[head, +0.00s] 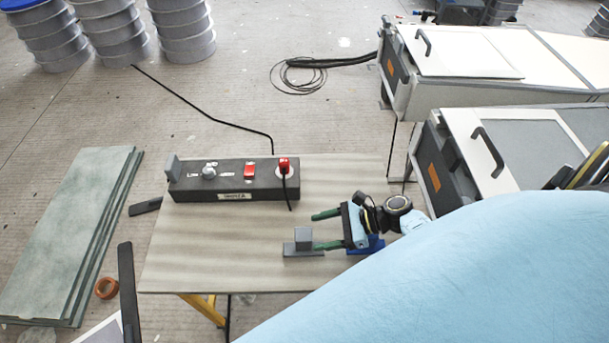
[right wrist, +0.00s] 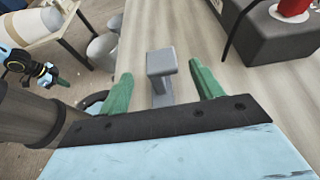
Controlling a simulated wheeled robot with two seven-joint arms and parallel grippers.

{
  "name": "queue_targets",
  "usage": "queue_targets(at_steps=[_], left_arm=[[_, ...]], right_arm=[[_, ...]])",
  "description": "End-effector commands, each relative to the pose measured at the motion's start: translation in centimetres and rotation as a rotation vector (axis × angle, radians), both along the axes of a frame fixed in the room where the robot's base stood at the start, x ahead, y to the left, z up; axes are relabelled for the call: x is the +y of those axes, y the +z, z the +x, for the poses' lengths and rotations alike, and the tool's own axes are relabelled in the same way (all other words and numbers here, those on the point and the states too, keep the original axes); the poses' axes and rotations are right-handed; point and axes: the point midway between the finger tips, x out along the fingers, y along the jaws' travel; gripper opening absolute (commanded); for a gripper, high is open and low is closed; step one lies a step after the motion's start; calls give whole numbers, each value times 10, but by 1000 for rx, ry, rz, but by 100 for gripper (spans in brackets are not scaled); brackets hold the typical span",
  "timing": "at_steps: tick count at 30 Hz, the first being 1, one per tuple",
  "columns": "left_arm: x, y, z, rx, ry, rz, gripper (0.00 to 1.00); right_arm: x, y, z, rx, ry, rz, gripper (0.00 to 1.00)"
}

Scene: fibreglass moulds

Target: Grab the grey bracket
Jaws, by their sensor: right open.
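The grey bracket (head: 303,239) stands on the table, a small upright block on a flat base plate. My right gripper (head: 314,231) has two green fingers spread apart and pointing left in the head view. The nearer finger overlaps the bracket's right side there; contact cannot be told. In the right wrist view the bracket (right wrist: 161,63) shows between the open fingers, with gaps on both sides. My left gripper (right wrist: 56,76) appears small at the left of the right wrist view, with green fingers; its opening is unclear. It is not in the head view.
A dark control box (head: 235,185) with a red switch and knobs stands at the table's (head: 210,245) back edge. A similar grey piece (head: 173,167) is at its left end. The table's left front is clear. Grey-green panels (head: 70,220) lie left.

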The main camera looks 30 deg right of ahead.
Motion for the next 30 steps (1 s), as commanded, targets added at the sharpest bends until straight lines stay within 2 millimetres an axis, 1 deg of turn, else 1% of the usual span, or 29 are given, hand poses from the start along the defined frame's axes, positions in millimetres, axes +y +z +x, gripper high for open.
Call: queue_targets(at_steps=[1,5,12,14,24,30], left_arm=[[0,-8,0,1,0,0,0],[0,-15,-1,2,0,0,0],[0,-14,-1,2,0,0,0],[0,-14,-1,2,0,-1,0],[0,-14,-1,2,1,-1,0],[0,-14,-1,2,1,0,0]], right_arm=[[7,-5,6,-4,2,2,65],[21,-12,14,-2,0,1,65],[23,-11,16,0,-1,0,65],[23,-11,16,0,-1,0,59],[23,-11,15,0,-1,0,15],[23,-10,16,-1,-1,1,15]])
